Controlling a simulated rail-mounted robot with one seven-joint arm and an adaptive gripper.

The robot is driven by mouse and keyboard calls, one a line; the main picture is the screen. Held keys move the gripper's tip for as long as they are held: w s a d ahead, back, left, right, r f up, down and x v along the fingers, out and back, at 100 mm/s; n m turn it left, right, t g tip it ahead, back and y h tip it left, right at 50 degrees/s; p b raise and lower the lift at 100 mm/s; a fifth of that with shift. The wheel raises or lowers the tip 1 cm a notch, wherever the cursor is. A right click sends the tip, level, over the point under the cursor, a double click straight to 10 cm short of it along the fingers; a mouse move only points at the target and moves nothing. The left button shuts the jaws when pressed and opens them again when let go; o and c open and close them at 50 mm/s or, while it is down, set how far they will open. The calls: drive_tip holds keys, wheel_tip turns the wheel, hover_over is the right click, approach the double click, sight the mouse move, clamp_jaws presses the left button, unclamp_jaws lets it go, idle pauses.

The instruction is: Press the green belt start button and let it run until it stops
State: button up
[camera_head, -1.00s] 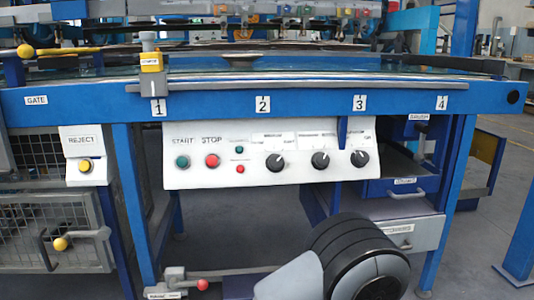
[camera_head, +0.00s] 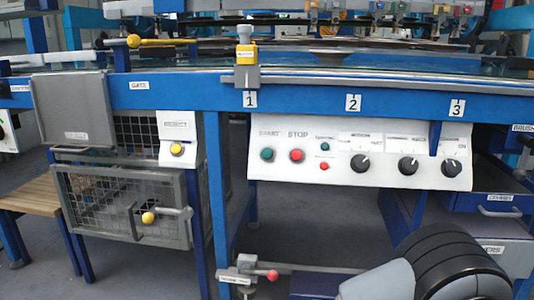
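The green start button (camera_head: 267,154) is at the left end of the white control panel (camera_head: 345,182) under the blue table frame. The red stop button (camera_head: 297,155) sits just right of it. A smaller green button (camera_head: 325,147) and a small red one (camera_head: 324,166) are further right. The belt bed (camera_head: 300,66) runs behind the front rail and is seen almost edge-on, so whether it moves cannot be told. A grey and black part of my arm shows at the bottom right, well away from the start button. My gripper is not in view.
Three black knobs fill the panel's right half; the leftmost knob (camera_head: 361,163) is nearest the buttons. A yellow reject button (camera_head: 177,149) and mesh doors (camera_head: 110,206) are at left. A red-knobbed valve (camera_head: 271,275) is below the panel. The space before the panel's left half is clear.

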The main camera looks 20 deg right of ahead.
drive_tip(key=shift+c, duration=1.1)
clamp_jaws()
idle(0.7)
